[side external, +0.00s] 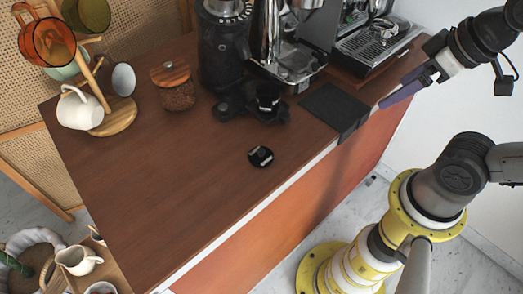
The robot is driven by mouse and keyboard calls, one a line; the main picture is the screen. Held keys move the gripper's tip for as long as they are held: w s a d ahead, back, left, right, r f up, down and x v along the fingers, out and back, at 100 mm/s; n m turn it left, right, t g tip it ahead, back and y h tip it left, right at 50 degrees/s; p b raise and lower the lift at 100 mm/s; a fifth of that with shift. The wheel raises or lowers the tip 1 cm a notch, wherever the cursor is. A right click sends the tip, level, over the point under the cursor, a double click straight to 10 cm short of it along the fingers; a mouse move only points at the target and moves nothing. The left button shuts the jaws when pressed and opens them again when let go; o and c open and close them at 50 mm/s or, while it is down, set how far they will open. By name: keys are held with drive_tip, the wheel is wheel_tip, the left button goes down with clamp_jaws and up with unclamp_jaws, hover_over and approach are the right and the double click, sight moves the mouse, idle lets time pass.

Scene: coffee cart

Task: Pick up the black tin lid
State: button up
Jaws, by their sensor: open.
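A small round black piece with a pale mark on top (260,157), which looks like the black tin lid, lies on the brown counter (170,180) near its front edge. My gripper (388,101) is at the upper right, over the counter's right end. Its purple-grey fingers point down and to the left. It is open, though the gap between the fingers is hard to see from this side. It is well apart from the lid and holds nothing visible.
A black mat (336,108) hangs over the front edge between gripper and lid. A coffee grinder (222,50) and espresso machine (370,45) stand behind. A wooden-lidded jar (175,90) and mug tree (118,116) are at the left. The counter around the lid is clear.

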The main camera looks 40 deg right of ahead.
drive_tip(key=w+a+r+n, duration=0.1)
drive_tip(key=w+r+n, duration=0.3)
drive_tip(key=r+n, duration=0.15)
drive_tip(key=n+g, duration=0.6)
drive_tip(key=n, duration=0.6)
hover_over(261, 151)
wheel_tip(261, 151, down, 8)
drive_tip(key=f, duration=0.7)
drive_tip(key=shift+s+d, duration=0.1)
drive_tip(key=shift+s, duration=0.2)
drive_tip(key=shift+w+f, duration=0.15)
drive_tip(key=shift+f, duration=1.4)
drive_tip(key=shift+w+f, duration=0.15)
drive_tip(key=shift+f, duration=1.4)
drive_tip(key=c, duration=1.3)
